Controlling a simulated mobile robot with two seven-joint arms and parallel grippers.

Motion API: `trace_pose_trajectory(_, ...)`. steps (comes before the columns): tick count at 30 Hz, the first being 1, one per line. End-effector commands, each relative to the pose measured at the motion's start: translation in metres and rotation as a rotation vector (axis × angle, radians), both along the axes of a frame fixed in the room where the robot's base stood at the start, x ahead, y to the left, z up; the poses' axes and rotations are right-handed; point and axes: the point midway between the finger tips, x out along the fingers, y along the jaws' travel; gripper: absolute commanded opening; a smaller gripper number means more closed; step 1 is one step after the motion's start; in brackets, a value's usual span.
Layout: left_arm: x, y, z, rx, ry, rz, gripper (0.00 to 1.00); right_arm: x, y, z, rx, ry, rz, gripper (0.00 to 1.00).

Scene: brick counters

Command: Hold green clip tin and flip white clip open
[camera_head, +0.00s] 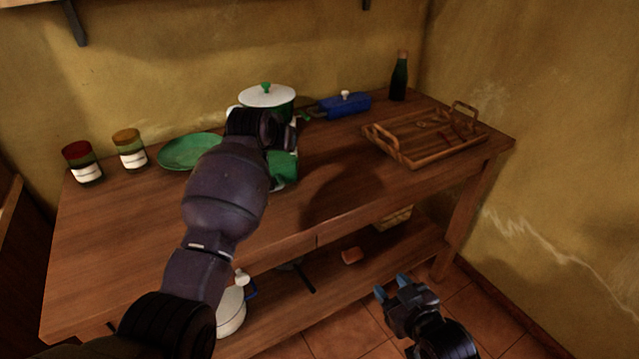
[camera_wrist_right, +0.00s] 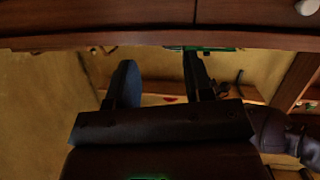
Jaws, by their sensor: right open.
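A green block-like thing with white parts (camera_head: 286,168), probably the green clip tin, sits at the middle of the wooden table. My left arm covers much of it, and I cannot make out its clip. My left arm reaches over the table, its wrist right beside the green thing. The left fingers are hidden behind the wrist, so I cannot tell whether they touch it. My right gripper (camera_head: 393,288) is open and empty, low in front of the table and well apart from the green thing. Its two fingers also show in the right wrist view (camera_wrist_right: 158,75).
On the table (camera_head: 100,265) are a green plate (camera_head: 188,151), two jars (camera_head: 130,150), a white-lidded pot (camera_head: 268,97), a blue box (camera_head: 345,106), a bottle (camera_head: 399,78) and a wooden tray (camera_head: 425,135). The front right tabletop is clear. A lower shelf (camera_head: 330,283) holds a white jug (camera_head: 230,313).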

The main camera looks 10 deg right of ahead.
Motion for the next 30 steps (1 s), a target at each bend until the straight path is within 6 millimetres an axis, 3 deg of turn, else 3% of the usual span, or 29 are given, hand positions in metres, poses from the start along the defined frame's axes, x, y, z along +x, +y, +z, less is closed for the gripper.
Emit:
trace_pose_trajectory(6, 0.000, 0.000, 0.000, 0.000, 0.000, 0.000, 0.43, 0.061, 0.025, 0.041, 0.042, -0.074, 0.084, 0.47)
trace_pose_trajectory(17, 0.000, 0.000, 0.000, 0.000, 0.000, 0.000, 0.43, 0.145, 0.064, 0.106, 0.249, -0.075, 0.188, 0.47)
trace_pose_trajectory(27, 0.000, 0.000, 0.000, 0.000, 0.000, 0.000, 0.43, 0.212, 0.096, 0.162, 0.613, 0.127, 0.218, 0.47)
trace_pose_trajectory(30, 0.000, 0.000, 0.000, 0.000, 0.000, 0.000, 0.43, 0.224, 0.100, 0.164, 0.774, 0.260, 0.182, 0.47)
